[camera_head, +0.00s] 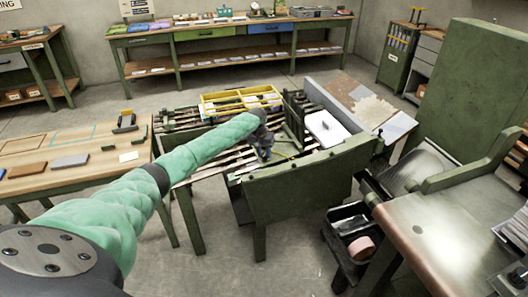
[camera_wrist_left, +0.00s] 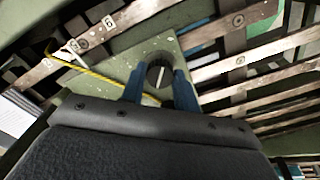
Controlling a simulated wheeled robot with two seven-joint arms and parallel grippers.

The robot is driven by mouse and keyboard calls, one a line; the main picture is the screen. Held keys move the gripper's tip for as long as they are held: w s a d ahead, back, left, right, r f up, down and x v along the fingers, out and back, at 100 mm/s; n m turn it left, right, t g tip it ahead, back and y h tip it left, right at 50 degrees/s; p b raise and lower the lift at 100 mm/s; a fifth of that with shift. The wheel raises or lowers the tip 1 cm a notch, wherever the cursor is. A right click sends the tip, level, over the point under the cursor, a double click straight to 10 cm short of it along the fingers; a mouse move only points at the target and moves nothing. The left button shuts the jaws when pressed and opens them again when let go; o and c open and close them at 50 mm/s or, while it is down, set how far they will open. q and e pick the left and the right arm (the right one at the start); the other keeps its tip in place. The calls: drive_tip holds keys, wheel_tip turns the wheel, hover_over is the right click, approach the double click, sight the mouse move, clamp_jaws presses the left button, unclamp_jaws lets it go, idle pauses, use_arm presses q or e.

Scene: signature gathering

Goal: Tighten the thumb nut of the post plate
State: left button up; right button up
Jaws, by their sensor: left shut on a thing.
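In the left wrist view the thumb nut (camera_wrist_left: 159,73) is a round dark knob with a pale slot or bar across its middle. It sits on a green speckled plate (camera_wrist_left: 118,59), which looks like the post plate. My left gripper (camera_wrist_left: 160,80) has its two blue fingers on either side of the nut and is shut on it. In the head view my left arm, in a green sleeve, reaches to the slatted table, and the gripper (camera_head: 263,148) is small there. The nut cannot be made out in that view. My right gripper is not in view.
Wooden slats (camera_wrist_left: 245,65) surround the plate. A yellow rack (camera_head: 240,100) stands behind the gripper, and a green panel (camera_head: 310,185) stands in front of it. A wooden workbench (camera_head: 75,155) with flat blocks is at left. A black bin (camera_head: 350,225) is at lower right.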

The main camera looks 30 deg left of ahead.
use_arm(q)
drive_tip(key=shift+m, duration=1)
drive_tip(key=shift+m+p, duration=0.3)
drive_tip(key=shift+m, duration=0.6)
drive_tip(key=m, duration=0.2)
drive_tip(key=shift+m, duration=2.2)
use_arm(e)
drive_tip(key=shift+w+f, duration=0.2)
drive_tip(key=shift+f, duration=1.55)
use_arm(q)
drive_tip(key=o, duration=1)
drive_tip(key=shift+c, duration=0.2)
